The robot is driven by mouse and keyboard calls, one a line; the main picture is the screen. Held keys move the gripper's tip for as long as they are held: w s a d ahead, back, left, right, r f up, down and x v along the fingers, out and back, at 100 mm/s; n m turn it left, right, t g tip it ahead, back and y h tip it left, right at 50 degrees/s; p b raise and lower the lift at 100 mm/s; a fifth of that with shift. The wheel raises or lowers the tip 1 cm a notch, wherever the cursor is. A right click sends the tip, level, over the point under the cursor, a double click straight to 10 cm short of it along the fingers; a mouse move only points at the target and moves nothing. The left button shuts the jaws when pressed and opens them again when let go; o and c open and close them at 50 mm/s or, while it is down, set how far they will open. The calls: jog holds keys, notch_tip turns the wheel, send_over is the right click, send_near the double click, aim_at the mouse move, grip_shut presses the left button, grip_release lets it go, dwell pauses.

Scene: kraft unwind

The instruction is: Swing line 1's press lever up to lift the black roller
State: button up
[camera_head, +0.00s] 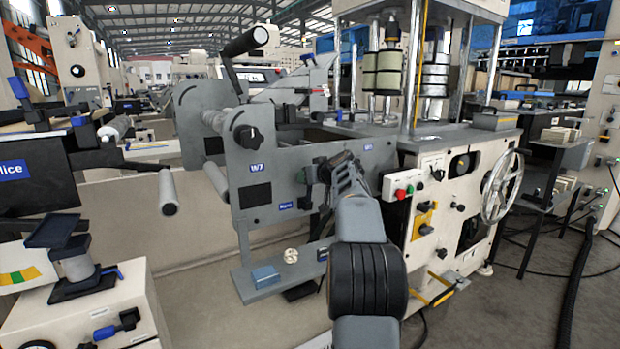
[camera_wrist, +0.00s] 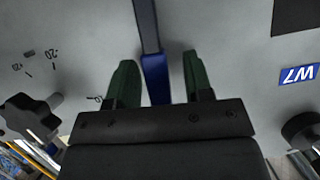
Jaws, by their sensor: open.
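In the wrist view, a lever with a blue end (camera_wrist: 155,78) and a grey shaft (camera_wrist: 146,25) stands between the two green fingers of my gripper (camera_wrist: 158,80). The fingers are open, with a gap visible on each side of the lever. In the head view my gripper (camera_head: 325,170) is in front of the grey side plate, and the lever is hidden or too small to tell there.
The grey side plate (camera_head: 285,180) carries a W7 label (camera_head: 257,168) and a black knob (camera_head: 249,137). A scaled knob (camera_wrist: 30,118) is left in the wrist view. A cream machine with a handwheel (camera_head: 502,187) stands right.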

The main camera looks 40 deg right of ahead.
jog(key=v, duration=1.3)
jog(key=shift+s+r+p, duration=0.2)
jog(key=shift+s+p, duration=0.15)
jog(key=s+a+r+g+y+p, duration=0.1)
jog(key=a+r+g+p, duration=0.2)
jog(key=a+p, duration=0.65)
jog(key=s+a+r+g+y+p, duration=0.1)
jog(key=a+r+g+y+p, duration=0.15)
jog(key=a+p, duration=0.7)
jog(key=s+a+r+n+g+h+p, duration=0.2)
jog(key=s+a+r+g+p, duration=0.1)
jog(key=s+a+p, duration=1.1)
jog(key=s+g+p, duration=0.1)
jog(key=p, duration=0.1)
jog(key=shift+r+p, duration=0.25)
jog(key=shift+p, duration=0.05)
